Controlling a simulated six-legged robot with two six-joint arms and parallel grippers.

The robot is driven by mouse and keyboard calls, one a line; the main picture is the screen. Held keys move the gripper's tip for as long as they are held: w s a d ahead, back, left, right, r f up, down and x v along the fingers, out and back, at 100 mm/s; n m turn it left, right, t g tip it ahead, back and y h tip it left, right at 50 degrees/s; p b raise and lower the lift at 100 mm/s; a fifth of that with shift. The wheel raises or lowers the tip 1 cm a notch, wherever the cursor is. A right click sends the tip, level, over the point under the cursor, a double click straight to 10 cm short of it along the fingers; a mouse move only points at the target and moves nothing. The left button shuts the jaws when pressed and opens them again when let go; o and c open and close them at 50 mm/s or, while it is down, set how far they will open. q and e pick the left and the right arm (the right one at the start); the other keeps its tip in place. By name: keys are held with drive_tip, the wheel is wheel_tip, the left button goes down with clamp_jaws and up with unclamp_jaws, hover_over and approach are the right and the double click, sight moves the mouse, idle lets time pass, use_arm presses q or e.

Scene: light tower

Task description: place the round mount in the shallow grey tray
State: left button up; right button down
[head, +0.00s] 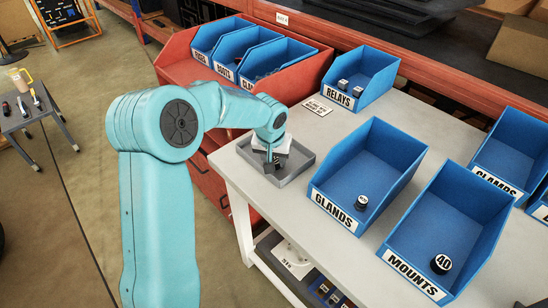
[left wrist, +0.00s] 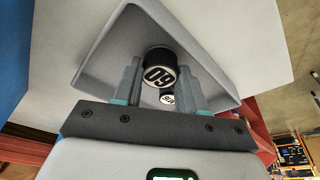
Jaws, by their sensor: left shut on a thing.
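A round black mount (left wrist: 160,62) with a white face marked with digits, either 60 or 09, is between the fingertips of my left gripper (left wrist: 163,80). The left gripper is shut on it. In the head view my left gripper (head: 272,163) is low over the shallow grey tray (head: 300,172), with dark shapes at its tips. The tray also fills much of the left wrist view (left wrist: 105,55). I cannot tell whether the mount touches the tray floor. A smaller-looking black piece with a white label (left wrist: 167,97) shows behind the mount, partly hidden. My right gripper is not in view.
The tray sits at the left corner of a white table (head: 290,225). Blue bins stand right of it: glands (head: 335,208), mounts (head: 408,272) holding a round piece marked 40 (head: 441,264), and relays (head: 340,97). A red rack (head: 178,72) with blue bins stands behind.

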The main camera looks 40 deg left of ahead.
use_arm(q)
drive_tip(key=shift+f, duration=0.1)
drive_tip(key=o, duration=0.6)
drive_tip(key=shift+f, duration=0.1)
drive_tip(key=o, duration=0.5)
drive_tip(key=shift+c, duration=0.2)
drive_tip(key=shift+r, duration=0.65)
drive_tip(key=v, duration=1.1)
